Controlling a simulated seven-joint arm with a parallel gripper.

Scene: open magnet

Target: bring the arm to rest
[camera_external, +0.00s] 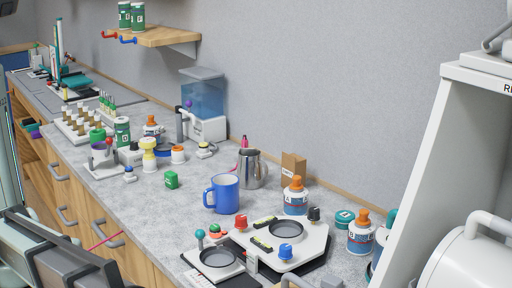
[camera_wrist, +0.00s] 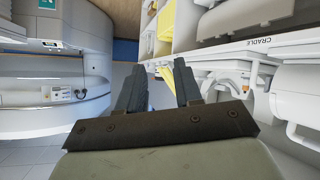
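My gripper (camera_wrist: 159,64) shows in the wrist view with its two dark fingers spread apart and nothing between them. Its dark mounting plate and grey-green body fill the bottom middle. Beyond the fingertips are a strip of brown floor, pale shelving and white equipment. In the external view, a grey and dark structure fills the lower left corner; I cannot tell whether it is part of my arm.
A grey counter (camera_external: 120,200) holds a blue mug (camera_external: 226,194), a steel pitcher (camera_external: 252,170), bottles and a white plate with round wells. White equipment stands at the right. The wrist view shows a white CRADLE unit (camera_wrist: 275,45) at right and a large white machine (camera_wrist: 60,75) at left.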

